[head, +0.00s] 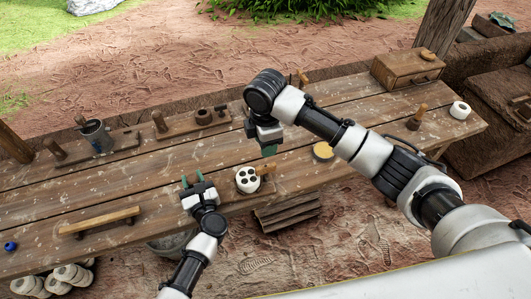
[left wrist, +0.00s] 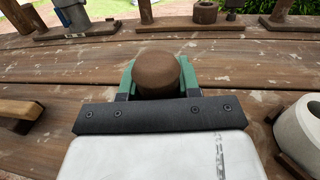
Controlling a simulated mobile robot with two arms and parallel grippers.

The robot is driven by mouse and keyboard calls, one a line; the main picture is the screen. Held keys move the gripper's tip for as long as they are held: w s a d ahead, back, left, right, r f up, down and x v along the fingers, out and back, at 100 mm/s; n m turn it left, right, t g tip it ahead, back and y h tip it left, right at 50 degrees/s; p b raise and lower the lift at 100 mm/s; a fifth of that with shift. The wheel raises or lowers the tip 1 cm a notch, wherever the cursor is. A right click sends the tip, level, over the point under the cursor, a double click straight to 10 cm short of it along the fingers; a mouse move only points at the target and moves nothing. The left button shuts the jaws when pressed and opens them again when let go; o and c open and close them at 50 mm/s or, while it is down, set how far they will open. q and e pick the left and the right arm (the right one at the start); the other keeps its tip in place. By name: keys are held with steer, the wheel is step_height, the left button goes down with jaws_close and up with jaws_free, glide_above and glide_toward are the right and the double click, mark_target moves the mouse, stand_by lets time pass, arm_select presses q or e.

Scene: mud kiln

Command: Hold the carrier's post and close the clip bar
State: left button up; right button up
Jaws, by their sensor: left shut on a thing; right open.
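My left gripper (head: 193,179) is low over the front half of the table, left of a white round piece with dark holes (head: 248,180). In the left wrist view its green fingers are shut on a brown round-topped post (left wrist: 157,74). The post's lower part is hidden. The white piece also shows at the right edge there (left wrist: 303,130), on a dark wooden base. A short wooden bar (head: 265,170) sticks out at its right side; I cannot tell for sure that it is the clip bar. My right gripper (head: 269,150) is open and empty, above and behind the white piece.
A long wooden bar on feet (head: 100,222) lies at the front left. Wooden stands, one with a grey cup (head: 97,135), line the back. A yellowish disc (head: 323,151), a small drawer box (head: 408,70) and a white ring (head: 460,110) are to the right.

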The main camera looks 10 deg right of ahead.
steer(key=shift+r, duration=0.65)
steer(key=shift+r, duration=0.15)
arm_select(q)
steer(key=o, duration=1.1)
arm_select(e)
step_height(320, 180, up, 4)
steer(key=shift+f, duration=0.2)
